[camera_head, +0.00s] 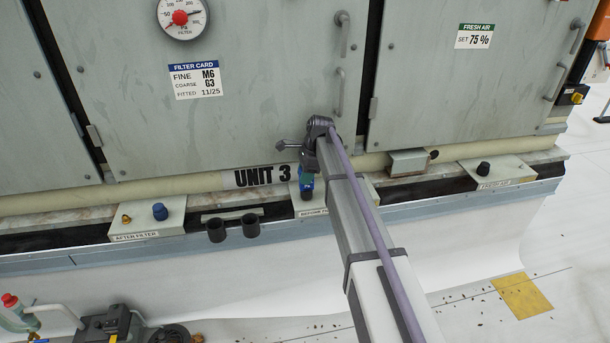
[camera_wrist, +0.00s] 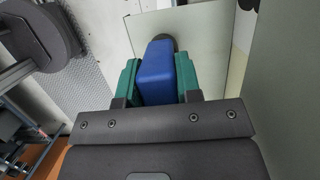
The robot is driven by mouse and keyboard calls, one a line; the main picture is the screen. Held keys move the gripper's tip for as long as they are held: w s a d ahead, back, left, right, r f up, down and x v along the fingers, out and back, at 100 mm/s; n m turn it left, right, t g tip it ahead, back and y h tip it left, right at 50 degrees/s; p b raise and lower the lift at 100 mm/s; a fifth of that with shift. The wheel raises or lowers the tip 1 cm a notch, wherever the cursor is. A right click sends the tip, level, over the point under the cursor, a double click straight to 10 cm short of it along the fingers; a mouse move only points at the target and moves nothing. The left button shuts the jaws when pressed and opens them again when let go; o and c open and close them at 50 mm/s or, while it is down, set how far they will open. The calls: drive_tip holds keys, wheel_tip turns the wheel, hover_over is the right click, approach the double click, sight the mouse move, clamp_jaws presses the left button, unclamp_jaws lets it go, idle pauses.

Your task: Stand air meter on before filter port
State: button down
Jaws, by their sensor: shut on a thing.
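My gripper (camera_head: 306,183) is low in front of the cabinet, over the plate labelled as the before filter plate (camera_head: 345,188). The arm covers part of that plate and its label. In the wrist view the green fingers of my gripper (camera_wrist: 157,82) are shut on the blue air meter (camera_wrist: 158,68), one finger on each side. A dark round part (camera_wrist: 164,41) shows just beyond the meter, over a pale plate (camera_wrist: 205,40). I cannot tell whether the meter touches the before filter port, which I cannot make out.
The after filter plate (camera_head: 177,228) carries a brass fitting (camera_head: 126,218) and a blue cap (camera_head: 160,211). Two black cups (camera_head: 250,224) hang at the ledge. A fresh air plate (camera_head: 515,176) with a black cap (camera_head: 483,168) is at right. A small box (camera_head: 408,162) sits between.

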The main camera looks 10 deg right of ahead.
drive_tip(key=shift+f, duration=0.35)
drive_tip(key=c, duration=0.7)
unclamp_jaws()
drive_tip(key=shift+c, duration=0.2)
drive_tip(key=shift+r, duration=0.1)
drive_tip(key=p+v, duration=1)
drive_tip(key=v, duration=0.1)
drive_tip(key=s+a+n+h+p, duration=0.2)
drive_tip(key=s+n, duration=1.6)
drive_tip(key=s, duration=1.5)
drive_tip(key=shift+s+a+r+h, duration=0.35)
drive_tip(key=shift+a+r+h, duration=0.15)
drive_tip(key=shift+h, duration=0.1)
